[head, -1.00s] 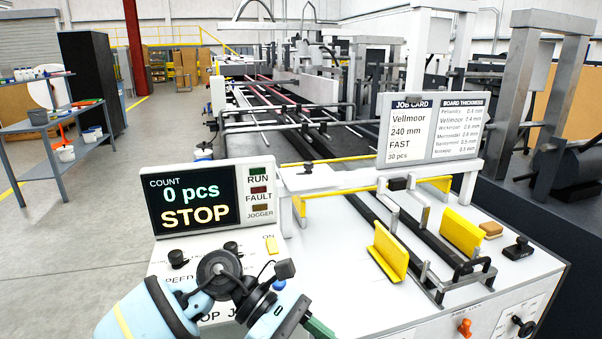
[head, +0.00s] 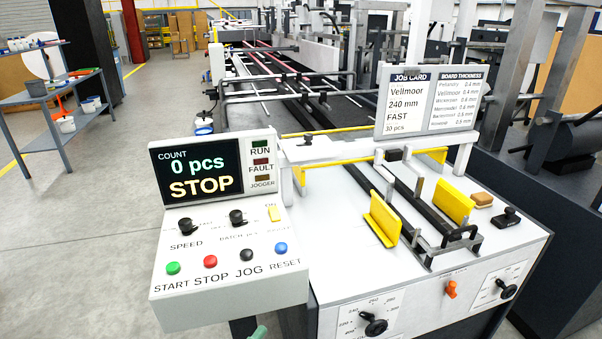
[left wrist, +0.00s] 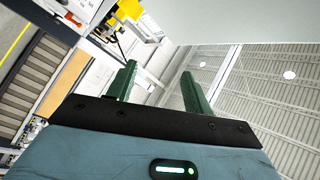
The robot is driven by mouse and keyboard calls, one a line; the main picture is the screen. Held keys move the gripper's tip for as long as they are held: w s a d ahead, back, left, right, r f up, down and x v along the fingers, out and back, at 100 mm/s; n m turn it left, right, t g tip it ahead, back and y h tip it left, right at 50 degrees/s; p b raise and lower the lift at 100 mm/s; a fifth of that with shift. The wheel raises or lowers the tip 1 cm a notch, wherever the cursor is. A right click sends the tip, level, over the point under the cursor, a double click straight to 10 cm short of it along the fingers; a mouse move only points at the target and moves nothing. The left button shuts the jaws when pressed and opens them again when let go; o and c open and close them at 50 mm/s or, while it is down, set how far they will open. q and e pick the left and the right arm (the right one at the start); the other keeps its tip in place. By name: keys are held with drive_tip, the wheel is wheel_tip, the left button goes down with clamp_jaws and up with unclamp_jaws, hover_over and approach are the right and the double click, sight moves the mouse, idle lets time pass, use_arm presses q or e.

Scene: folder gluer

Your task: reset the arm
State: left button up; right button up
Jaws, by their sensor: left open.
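My left gripper (left wrist: 160,85) shows in the left wrist view with its two green fingers apart and nothing between them. In the head view only a small green tip (head: 258,333) shows at the bottom edge, below the control panel (head: 230,290) and apart from its buttons. The rest of my left arm is out of the head view. My right gripper is in neither view.
The panel carries green, red, black and blue buttons, with RESET (head: 281,248) at the right. Its display (head: 195,172) reads 0 pcs, STOP. Yellow guides (head: 384,218) stand on the white machine top. Open floor (head: 80,250) lies left.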

use_arm(q)
drive_tip(key=s+a+f+n+g+y, duration=0.2)
drive_tip(key=s+a+f+n+y, duration=0.1)
drive_tip(key=s, duration=0.5)
drive_tip(key=s+a+f+n+g+y+p, duration=0.1)
drive_tip(key=s+a+f+n+g+y, duration=0.2)
drive_tip(key=s+a+f+n, duration=0.3)
drive_tip(key=s+a+f+n+g+y, duration=0.3)
drive_tip(key=s+a+f+n, duration=0.2)
drive_tip(key=s+f, duration=0.4)
drive_tip(key=shift+s+f+n+y, duration=0.35)
drive_tip(key=shift+f+n+y, duration=0.05)
drive_tip(key=shift+f+n, duration=0.45)
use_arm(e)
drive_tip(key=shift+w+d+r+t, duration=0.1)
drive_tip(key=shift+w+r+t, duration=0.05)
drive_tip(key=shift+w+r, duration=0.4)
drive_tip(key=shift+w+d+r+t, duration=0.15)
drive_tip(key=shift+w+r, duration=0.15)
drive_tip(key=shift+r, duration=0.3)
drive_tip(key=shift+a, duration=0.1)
